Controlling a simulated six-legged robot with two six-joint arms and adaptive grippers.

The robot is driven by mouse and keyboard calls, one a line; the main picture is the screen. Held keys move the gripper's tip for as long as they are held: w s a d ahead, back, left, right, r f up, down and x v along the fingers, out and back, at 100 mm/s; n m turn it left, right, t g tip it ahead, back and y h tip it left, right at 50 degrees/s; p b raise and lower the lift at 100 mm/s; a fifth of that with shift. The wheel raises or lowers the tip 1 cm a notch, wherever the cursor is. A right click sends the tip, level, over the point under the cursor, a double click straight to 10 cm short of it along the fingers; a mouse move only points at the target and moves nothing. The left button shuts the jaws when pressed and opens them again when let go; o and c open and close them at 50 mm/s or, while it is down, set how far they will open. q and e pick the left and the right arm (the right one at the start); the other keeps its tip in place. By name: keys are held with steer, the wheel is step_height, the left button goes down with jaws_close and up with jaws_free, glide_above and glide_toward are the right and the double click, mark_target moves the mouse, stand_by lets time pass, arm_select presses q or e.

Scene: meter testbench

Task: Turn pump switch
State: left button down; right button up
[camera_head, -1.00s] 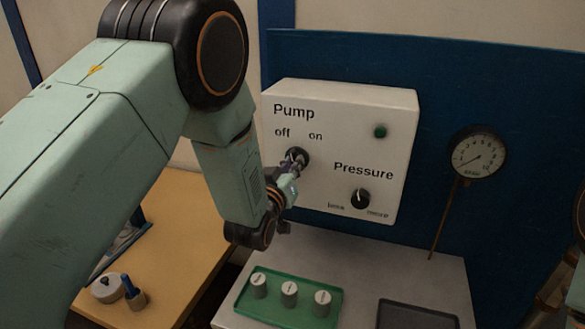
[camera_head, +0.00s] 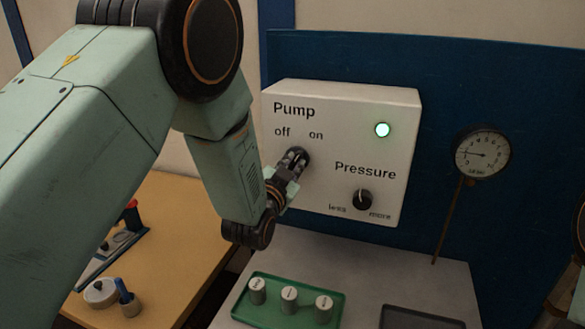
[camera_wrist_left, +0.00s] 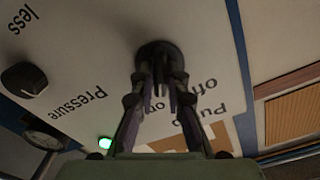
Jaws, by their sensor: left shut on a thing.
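The white control box (camera_head: 340,110) is on the blue panel, with "Pump off on" lettering at its upper left. The black pump switch (camera_head: 303,155) is below that lettering, partly hidden by my left gripper (camera_head: 291,164). My left gripper is shut on the switch; the left wrist view shows its fingers (camera_wrist_left: 158,85) at the round black switch (camera_wrist_left: 160,52). My right gripper is not in view.
The pressure knob (camera_head: 362,200) is at the box's lower right. A round gauge (camera_head: 482,153) is right of the box. A green tray (camera_head: 262,313) with white weights and a dark tray (camera_head: 417,317) lie below.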

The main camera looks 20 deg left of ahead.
arm_select(q)
steer(key=shift+m, duration=0.3)
steer(key=c, duration=1.3)
jaws_free()
steer(key=shift+s+r, duration=0.1)
steer(key=shift+c, duration=0.2)
steer(key=s, duration=1.2)
steer(key=shift+a, duration=0.15)
steer(key=shift+w, duration=0.1)
